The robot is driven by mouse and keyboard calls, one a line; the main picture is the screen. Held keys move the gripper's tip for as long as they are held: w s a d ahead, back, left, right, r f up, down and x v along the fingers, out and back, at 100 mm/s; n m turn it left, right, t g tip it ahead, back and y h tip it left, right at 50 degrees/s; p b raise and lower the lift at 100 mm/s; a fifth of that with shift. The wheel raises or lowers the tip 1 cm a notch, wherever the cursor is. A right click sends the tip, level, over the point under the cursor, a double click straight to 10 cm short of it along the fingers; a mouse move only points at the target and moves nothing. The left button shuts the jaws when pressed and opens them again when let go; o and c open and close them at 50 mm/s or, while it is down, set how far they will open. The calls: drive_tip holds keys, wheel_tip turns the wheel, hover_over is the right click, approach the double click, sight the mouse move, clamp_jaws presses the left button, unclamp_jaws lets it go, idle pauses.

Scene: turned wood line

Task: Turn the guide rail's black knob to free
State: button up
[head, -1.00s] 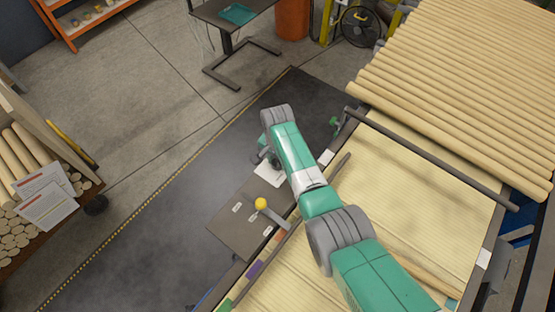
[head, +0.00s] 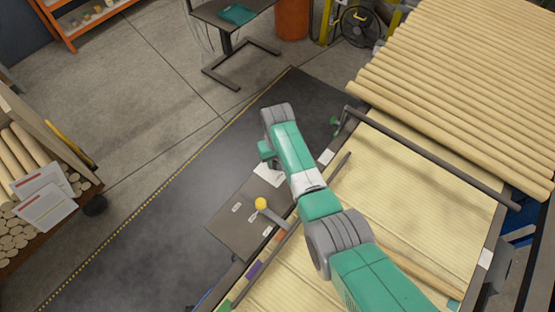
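A dark rail (head: 341,166) runs along the left edge of the pale ribbed bed, partly behind my arm; I cannot tell for certain that it is the guide rail. No black knob can be made out; my arm covers part of this edge. My wrist reaches over the far end of the dark grey panel and a white card (head: 268,175). My gripper's fingers are hidden beneath the wrist, so their hold and any contact do not show.
A lever with a yellow ball (head: 261,204) stands on the labelled grey panel (head: 233,227), close left of my arm. A dark crossbar (head: 430,155) spans the bed, with a green knob (head: 335,121) near its left end. Many wooden rods (head: 460,90) lie beyond it.

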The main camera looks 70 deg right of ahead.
drive_tip(key=n, duration=0.4)
drive_tip(key=shift+r+n, duration=0.1)
drive_tip(key=shift+n, duration=1.6)
drive_tip(key=o, duration=1)
wheel_tip(320, 180, up, 8)
drive_tip(key=shift+f, duration=0.1)
